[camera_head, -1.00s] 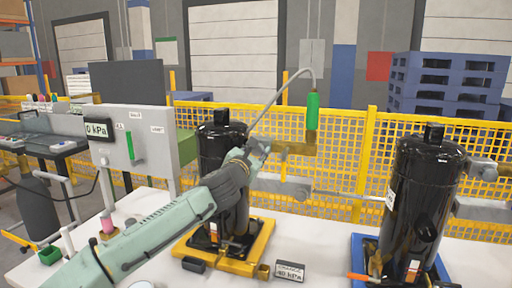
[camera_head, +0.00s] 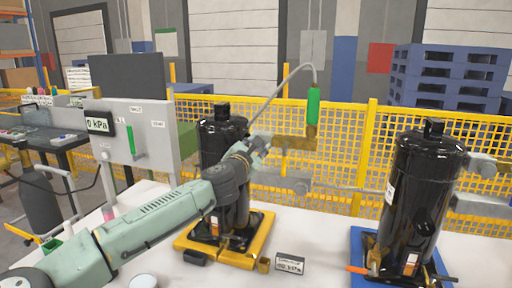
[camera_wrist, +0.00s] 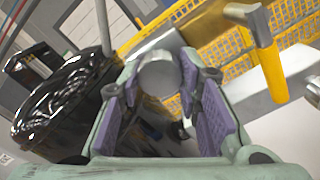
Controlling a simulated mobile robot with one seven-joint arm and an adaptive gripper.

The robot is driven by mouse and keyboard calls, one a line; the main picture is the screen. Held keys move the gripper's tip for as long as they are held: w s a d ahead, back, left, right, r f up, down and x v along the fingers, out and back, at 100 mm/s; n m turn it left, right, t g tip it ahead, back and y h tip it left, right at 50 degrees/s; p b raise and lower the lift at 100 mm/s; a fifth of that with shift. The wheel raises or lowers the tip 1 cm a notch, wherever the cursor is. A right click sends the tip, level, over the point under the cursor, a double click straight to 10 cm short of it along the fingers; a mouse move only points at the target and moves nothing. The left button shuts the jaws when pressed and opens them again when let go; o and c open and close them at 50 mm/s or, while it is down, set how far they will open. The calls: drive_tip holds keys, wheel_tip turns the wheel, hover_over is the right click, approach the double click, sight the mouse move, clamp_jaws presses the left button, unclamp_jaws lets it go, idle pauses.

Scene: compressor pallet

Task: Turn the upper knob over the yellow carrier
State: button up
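The yellow carrier (camera_head: 225,255) stands on the white table and holds an upright black compressor (camera_head: 222,135). A brass fitting (camera_head: 295,143) with a green upright part (camera_head: 313,105) and a grey hose is beside its upper right. My gripper (camera_head: 258,145) is at the left end of this fitting and hides the upper knob in the head view. In the wrist view, a round grey knob (camera_wrist: 160,75) lies between the fingertips of my open gripper (camera_wrist: 163,88). The purple finger pads stand to either side of it. I cannot tell whether they touch it.
A second black compressor (camera_head: 418,200) stands on a blue carrier (camera_head: 360,250) at right. A grey lower fitting (camera_head: 300,184) sits below the brass one. A small display sign (camera_head: 290,264) stands before the yellow carrier. A control panel (camera_head: 130,140) is at left; yellow mesh fence runs behind.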

drive_tip(key=o, duration=0.4)
drive_tip(key=shift+s, duration=0.15)
drive_tip(key=v, duration=1.1)
drive_tip(key=shift+s, duration=0.35)
drive_tip(key=shift+a, duration=0.15)
